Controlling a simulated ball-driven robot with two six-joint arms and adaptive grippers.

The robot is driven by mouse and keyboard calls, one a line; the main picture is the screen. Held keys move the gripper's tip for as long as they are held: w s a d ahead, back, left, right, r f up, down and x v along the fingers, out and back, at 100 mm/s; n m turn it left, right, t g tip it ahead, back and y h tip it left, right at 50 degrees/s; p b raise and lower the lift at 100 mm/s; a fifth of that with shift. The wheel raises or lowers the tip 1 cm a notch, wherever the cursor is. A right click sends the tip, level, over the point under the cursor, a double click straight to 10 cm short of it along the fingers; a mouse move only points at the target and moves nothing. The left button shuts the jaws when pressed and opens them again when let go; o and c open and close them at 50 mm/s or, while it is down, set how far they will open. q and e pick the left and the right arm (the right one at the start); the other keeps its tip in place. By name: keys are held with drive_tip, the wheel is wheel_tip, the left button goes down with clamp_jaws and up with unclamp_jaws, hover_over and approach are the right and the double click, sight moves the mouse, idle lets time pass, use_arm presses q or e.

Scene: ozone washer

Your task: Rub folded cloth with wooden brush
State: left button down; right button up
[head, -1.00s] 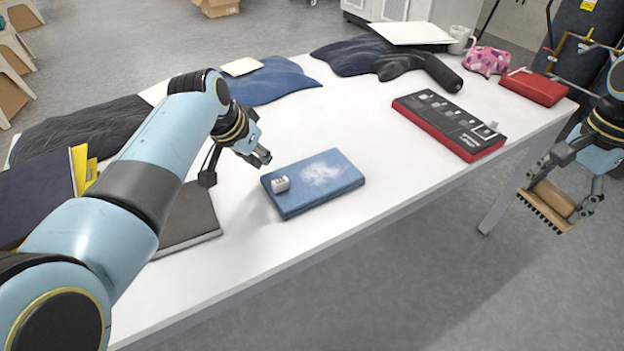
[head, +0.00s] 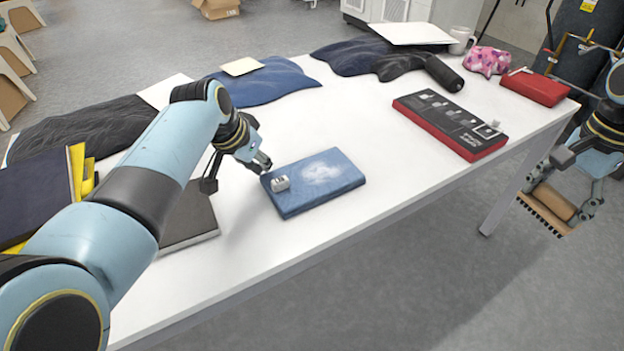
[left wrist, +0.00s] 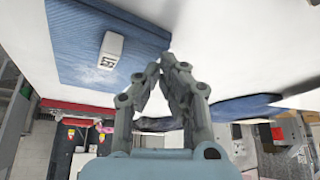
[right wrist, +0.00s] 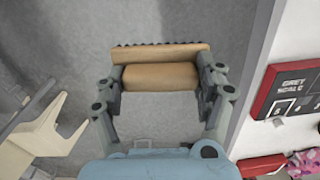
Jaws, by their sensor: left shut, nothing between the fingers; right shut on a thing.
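The folded blue cloth (head: 318,186) lies flat on the white table, with a pale worn patch on top. My left gripper (head: 266,166) is shut and empty, just beside the cloth's far left corner. My right gripper (right wrist: 160,77) is shut on the wooden brush (right wrist: 160,76), off the table's right edge, above the floor. In the head view the brush (head: 549,205) has its dark bristles toward the lower left.
A red-edged grey scale board (head: 450,124) and a red case (head: 535,87) lie at the right of the table. Dark garments (head: 365,55) and a blue garment (head: 268,82) lie along the back. A dark notebook (head: 187,218) lies left of the cloth.

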use_arm(q)
drive_tip(key=shift+f, duration=0.5)
use_arm(e)
drive_tip(key=shift+f, duration=0.3)
use_arm(q)
wheel_tip(320, 180, up, 6)
drive_tip(key=p, duration=0.5)
drive_tip(key=shift+r+p, duration=0.1)
drive_tip(key=shift+p, duration=0.25)
use_arm(e)
wheel_tip(320, 180, up, 7)
drive_tip(key=shift+w+f, duration=0.1)
drive_tip(key=shift+f, duration=0.1)
drive_tip(key=shift+f, duration=0.1)
